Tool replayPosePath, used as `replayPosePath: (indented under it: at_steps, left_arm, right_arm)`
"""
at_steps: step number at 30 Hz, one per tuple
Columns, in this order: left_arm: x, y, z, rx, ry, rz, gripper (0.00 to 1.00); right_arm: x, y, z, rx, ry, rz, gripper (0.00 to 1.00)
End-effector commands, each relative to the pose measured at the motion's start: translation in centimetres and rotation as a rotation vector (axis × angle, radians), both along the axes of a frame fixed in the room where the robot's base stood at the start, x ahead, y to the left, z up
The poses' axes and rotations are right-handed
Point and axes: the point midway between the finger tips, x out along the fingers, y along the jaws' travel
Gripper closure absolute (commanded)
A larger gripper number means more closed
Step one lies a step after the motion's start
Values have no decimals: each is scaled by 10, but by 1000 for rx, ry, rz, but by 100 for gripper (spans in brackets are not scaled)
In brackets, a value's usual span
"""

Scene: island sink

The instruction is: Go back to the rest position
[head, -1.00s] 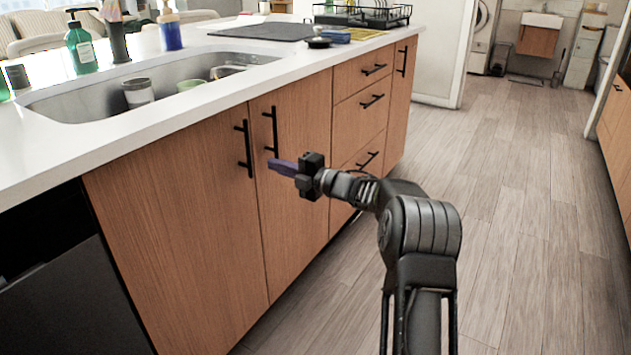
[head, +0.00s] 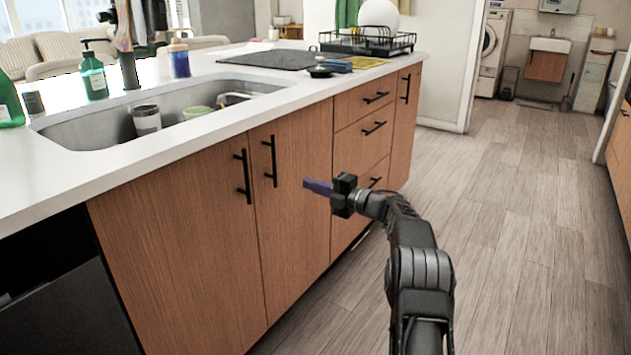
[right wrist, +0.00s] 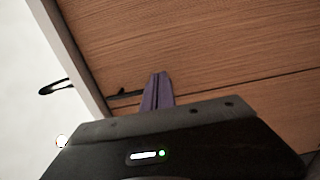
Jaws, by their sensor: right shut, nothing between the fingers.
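My right gripper (head: 318,187) is shut and empty, with its purple fingers together and pointing left. It is in front of the wooden cabinet doors (head: 291,230), to the right of two black vertical handles (head: 270,161), and does not hold them. In the right wrist view the shut fingers (right wrist: 158,92) point towards the wooden cabinet front (right wrist: 200,50). My left gripper is not in the head view.
The island's white counter (head: 190,110) holds a sink (head: 85,130) with cups in it. Green soap bottles, a blue-labelled bottle (head: 179,60) and a dish rack (head: 375,42) stand on top. Open wooden floor (head: 510,220) lies to the right.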

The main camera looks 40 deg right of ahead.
Motion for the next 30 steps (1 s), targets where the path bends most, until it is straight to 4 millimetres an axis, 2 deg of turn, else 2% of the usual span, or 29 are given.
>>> replayPosePath:
  at_steps: [6,23,26,28,30]
  left_arm:
    - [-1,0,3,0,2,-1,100]
    - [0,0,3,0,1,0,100]
    - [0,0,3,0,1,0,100]
    - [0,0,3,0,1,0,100]
    - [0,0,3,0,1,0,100]
  right_arm:
    - [1,-8,-1,0,1,2,100]
    - [1,-8,0,4,1,1,100]
    - [3,-17,0,41,14,-35,100]
    - [6,-29,-9,130,28,-97,100]
    - [6,-41,-35,277,63,-179,100]
